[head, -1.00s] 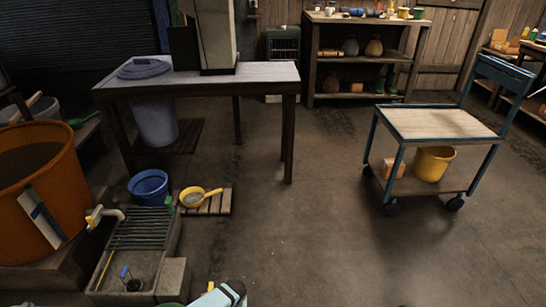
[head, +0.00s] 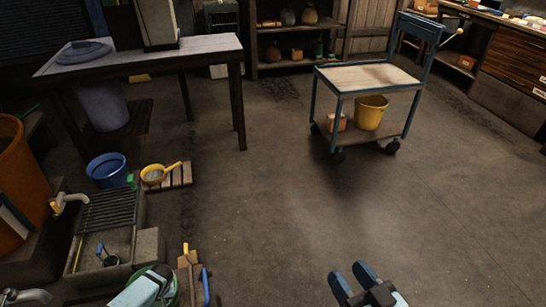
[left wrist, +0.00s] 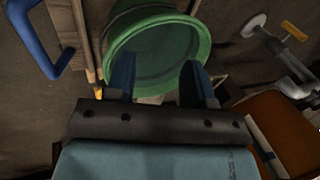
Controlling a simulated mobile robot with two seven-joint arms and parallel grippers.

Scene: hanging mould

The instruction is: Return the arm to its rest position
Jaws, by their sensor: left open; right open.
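My left gripper (left wrist: 158,82) is open, with its two blue fingers apart in the left wrist view. A green bucket (left wrist: 150,22) lies beyond the fingers, its open mouth facing the camera. The fingers overlap its near rim in the picture; I cannot tell whether they touch it. In the head view my pale blue left arm part covers most of the green bucket (head: 174,292) at the bottom left, and the left fingertips are hidden. My right gripper (head: 352,279) is open and empty at the bottom edge, above bare floor.
A stone sink with a grate (head: 112,212) and tap (head: 68,201) stands at the left, beside an orange tub (head: 20,185). A blue-handled item (head: 205,286) is right of the green bucket. A trolley (head: 370,76) and table (head: 150,56) stand farther back. The middle floor is clear.

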